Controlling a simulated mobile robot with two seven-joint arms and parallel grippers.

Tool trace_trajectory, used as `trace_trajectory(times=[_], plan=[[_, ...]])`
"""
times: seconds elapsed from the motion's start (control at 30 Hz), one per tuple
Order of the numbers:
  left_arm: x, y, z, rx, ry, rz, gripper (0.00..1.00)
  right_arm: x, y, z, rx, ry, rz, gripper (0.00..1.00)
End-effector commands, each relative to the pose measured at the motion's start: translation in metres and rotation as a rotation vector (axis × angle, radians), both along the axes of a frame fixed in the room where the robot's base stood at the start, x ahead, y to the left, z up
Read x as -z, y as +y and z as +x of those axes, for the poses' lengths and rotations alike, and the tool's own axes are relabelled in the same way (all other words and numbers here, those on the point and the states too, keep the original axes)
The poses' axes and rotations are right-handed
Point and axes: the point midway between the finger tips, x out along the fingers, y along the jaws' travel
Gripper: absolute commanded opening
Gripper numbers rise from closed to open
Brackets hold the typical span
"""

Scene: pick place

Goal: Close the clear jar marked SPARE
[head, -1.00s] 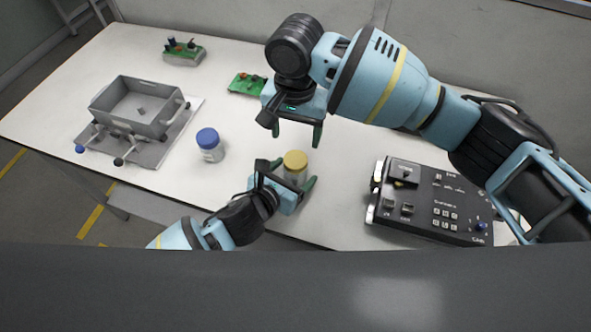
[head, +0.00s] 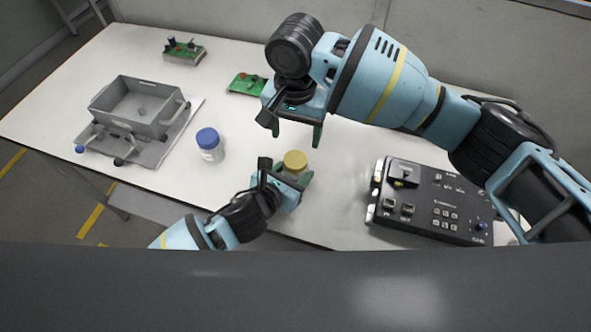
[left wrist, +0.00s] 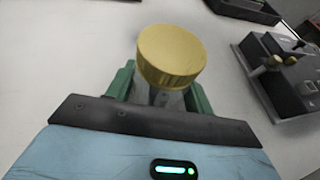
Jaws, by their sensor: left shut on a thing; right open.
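A clear jar with a yellow lid (head: 295,160) stands near the table's front edge. My left gripper (head: 286,174) is shut on this jar, its green fingers on either side of the body below the lid. In the left wrist view the yellow lid (left wrist: 171,56) sits on top of the clear body; I cannot tell how tight it is. A second clear jar with a blue lid (head: 208,139) stands to the left, its white label too small to read. No SPARE marking is readable on either jar. My right gripper (head: 295,134) is open and empty above and behind the yellow-lidded jar.
A grey bin (head: 138,106) stands on a grey board at the left. Two green circuit boards lie at the back (head: 185,51) and centre (head: 247,84). A black control box (head: 435,203) is at the right. The white table is clear between the jars.

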Motion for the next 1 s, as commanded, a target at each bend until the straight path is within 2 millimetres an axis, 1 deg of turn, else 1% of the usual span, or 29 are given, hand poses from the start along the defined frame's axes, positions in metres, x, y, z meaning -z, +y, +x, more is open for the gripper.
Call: trace_trajectory(times=[0.03,0.07,0.17,0.27,0.37,1.0], plan=[[0.0002,0.0001,-0.0002,0.0,0.001,0.001,0.03,0.0,0.0,0.0,-0.001,0.0,0.0,0.66],[0.0002,0.0001,-0.0002,0.0,0.001,0.001,0.0,0.0,0.0,0.0,-0.004,0.0,0.0,0.66],[0.0002,0.0001,-0.0002,0.0,0.001,0.001,0.0,-0.0001,0.0,0.0,-0.038,0.0,0.0,0.66],[0.0003,0.0001,-0.0002,0.0,0.001,0.001,0.0,-0.0002,0.0001,0.0001,-0.123,0.0,0.0,0.66],[0.0003,0.0001,-0.0002,0.0,0.001,0.001,0.0,-0.0003,0.0001,0.0,-0.26,-0.001,-0.001,0.66],[0.0004,0.0001,-0.0002,0.0,0.001,0.001,0.0,-0.0004,0.0005,0.0002,-1.32,-0.002,-0.002,0.66]])
